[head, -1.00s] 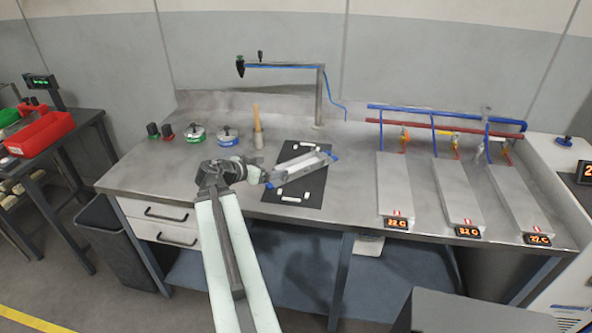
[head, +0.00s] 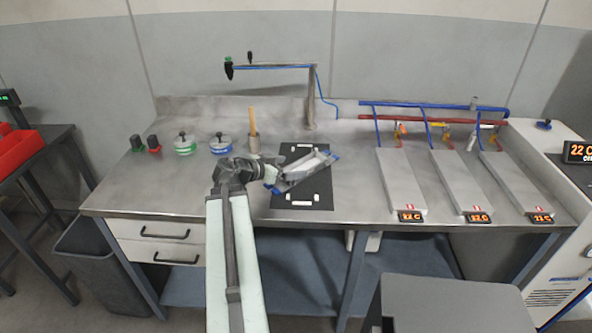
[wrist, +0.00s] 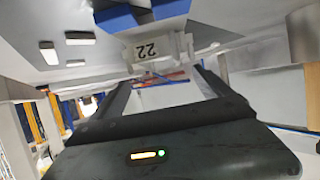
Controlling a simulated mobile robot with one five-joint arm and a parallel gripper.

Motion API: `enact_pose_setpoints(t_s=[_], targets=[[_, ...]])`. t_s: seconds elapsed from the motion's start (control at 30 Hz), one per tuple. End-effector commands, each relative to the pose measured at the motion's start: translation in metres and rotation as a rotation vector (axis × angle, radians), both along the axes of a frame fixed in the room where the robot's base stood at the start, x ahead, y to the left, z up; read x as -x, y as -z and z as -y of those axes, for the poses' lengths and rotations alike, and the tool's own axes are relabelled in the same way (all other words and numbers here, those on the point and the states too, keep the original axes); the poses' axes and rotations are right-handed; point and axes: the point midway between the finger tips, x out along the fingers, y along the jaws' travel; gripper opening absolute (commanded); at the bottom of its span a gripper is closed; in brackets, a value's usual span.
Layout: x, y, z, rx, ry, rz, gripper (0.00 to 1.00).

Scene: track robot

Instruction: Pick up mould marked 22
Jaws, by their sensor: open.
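The mould (head: 303,170) is a pale grey trough with blue ends. It lies at an angle on a black mat (head: 322,194) on the steel bench. In the wrist view the mould's end (wrist: 160,47) carries a label reading 22, seen upside down, with blue parts above it. My gripper (head: 266,176) is at the mould's left end in the head view. In the wrist view my open gripper (wrist: 165,82) has its dark fingers either side of a gap, with the labelled end just beyond the tips. Contact between them cannot be told.
White strips lie on the mat. A wooden-handled tool in a cup (head: 254,138) stands behind my gripper. Weighted green and blue discs (head: 185,146) are to the left. Three grey plates (head: 402,182) with displays and pipes fill the right. A post with an arm (head: 312,95) rises behind.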

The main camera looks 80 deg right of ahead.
Motion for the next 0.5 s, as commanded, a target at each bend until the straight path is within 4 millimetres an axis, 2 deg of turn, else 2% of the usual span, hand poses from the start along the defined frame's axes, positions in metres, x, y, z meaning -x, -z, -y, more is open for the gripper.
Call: enact_pose_setpoints(t_s=[0.2, 0.37, 0.5], targets=[[0.007, 0.012, 0.017, 0.0, -0.007, 0.001, 0.89], [0.007, 0.012, 0.02, -0.001, -0.013, 0.001, 0.89], [0.015, 0.023, 0.035, 0.0, -0.013, 0.001, 0.89]])
